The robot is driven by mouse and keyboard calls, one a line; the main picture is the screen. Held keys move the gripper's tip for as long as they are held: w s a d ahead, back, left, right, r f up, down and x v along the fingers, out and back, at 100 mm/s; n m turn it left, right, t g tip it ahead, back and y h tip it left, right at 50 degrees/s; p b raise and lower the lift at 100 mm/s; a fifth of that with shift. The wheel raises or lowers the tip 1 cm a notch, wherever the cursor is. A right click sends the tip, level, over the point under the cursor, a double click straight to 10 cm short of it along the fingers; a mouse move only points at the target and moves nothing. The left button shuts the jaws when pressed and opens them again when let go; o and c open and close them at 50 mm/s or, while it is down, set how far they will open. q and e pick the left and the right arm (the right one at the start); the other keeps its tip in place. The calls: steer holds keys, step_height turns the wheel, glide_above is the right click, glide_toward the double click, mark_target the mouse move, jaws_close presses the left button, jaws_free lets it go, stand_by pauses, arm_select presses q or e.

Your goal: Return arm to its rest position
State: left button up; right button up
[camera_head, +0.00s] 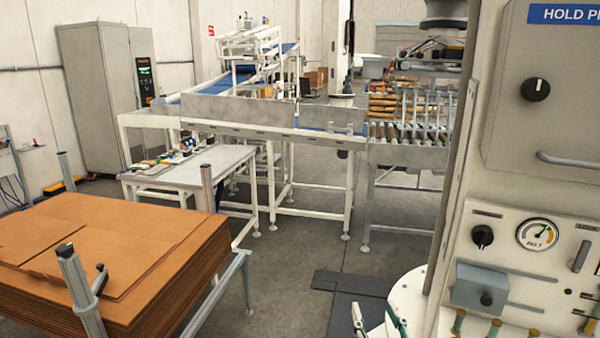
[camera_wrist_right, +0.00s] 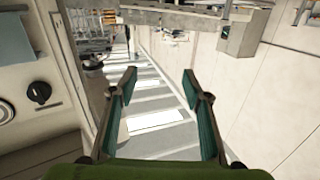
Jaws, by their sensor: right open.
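My right gripper (camera_head: 377,318) shows at the bottom edge of the head view, with only its fingertips visible, left of the control panel. In the right wrist view my right gripper (camera_wrist_right: 160,88) is open, its two green-padded fingers wide apart with nothing between them. My left gripper is not in view. The control panel (camera_head: 555,228) fills the right side of the head view, with a pressure gauge (camera_head: 537,234), a black knob (camera_head: 535,89) and small levers. Part of a panel with a dark knob (camera_wrist_right: 39,92) also shows at the left of the wrist view.
A stack of brown cardboard sheets (camera_head: 150,245) stands at the lower left between metal posts. A work table (camera_head: 190,175) holds small items. Open grey floor (camera_head: 310,240) lies in the middle.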

steer(key=s+d+f+m+g+h, duration=0.1)
steer(key=s+d+f+g, duration=0.1)
steer(key=s+f, duration=0.25)
steer(key=s+d+f+g+h, duration=0.1)
steer(key=s+d+f+g, duration=0.25)
steer(key=f, duration=0.25)
steer(key=s+f+n+g, duration=0.1)
steer(key=s+f+g, duration=0.4)
steer(key=s, duration=0.7)
steer(key=s+f+n+g, duration=0.2)
steer(key=s+f+g, duration=0.3)
steer(key=s, duration=0.7)
step_height(320, 180, down, 31)
steer(key=s+b, duration=0.2)
steer(key=b, duration=0.1)
steer(key=s+d+f+g+b, duration=0.1)
steer(key=s+d+f+b, duration=0.1)
steer(key=s+f, duration=1.4)
step_height(320, 180, down, 2)
steer(key=shift+s+d+f+b, duration=0.1)
steer(key=shift+s+d+b, duration=0.05)
steer(key=shift+s+b, duration=0.3)
